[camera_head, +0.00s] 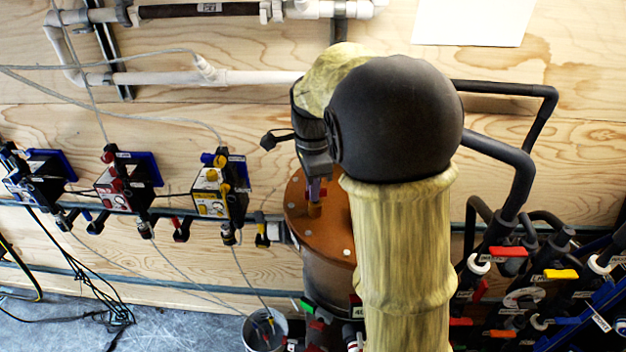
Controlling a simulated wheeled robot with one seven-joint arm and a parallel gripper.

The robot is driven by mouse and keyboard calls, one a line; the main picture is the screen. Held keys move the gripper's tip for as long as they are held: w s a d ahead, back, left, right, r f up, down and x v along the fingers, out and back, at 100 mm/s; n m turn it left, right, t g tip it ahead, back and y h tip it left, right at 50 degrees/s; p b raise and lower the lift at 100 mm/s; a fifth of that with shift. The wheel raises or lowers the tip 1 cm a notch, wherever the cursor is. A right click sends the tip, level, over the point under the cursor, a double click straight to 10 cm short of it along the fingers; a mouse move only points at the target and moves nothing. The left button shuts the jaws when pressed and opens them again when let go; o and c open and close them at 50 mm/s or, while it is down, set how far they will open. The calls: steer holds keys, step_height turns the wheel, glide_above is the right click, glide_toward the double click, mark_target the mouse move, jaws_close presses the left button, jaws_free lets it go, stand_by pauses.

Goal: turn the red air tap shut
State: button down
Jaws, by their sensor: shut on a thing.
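My gripper (314,190) points down at the lid of a copper-brown tank (298,228), left of my arm. It is shut on what looks like a small brown fitting (315,210) at the lid. The fingers hide most of it, and I cannot tell whether it is a tap. I cannot tell which is the air tap. My arm hides the wall and pipes behind it.
A yellow lever (560,274) sits among crowded pipes at the right. White pipes (200,77) run along the top left.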

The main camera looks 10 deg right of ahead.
steer(key=shift+w+r+m+p, duration=0.15)
steer(key=shift+m+p, duration=0.45)
steer(key=shift+m, duration=0.7)
steer(key=c, duration=1.5)
jaws_free()
step_height(320, 180, up, 17)
steer(key=shift+r+b, duration=0.1)
steer(key=shift+b, duration=0.65)
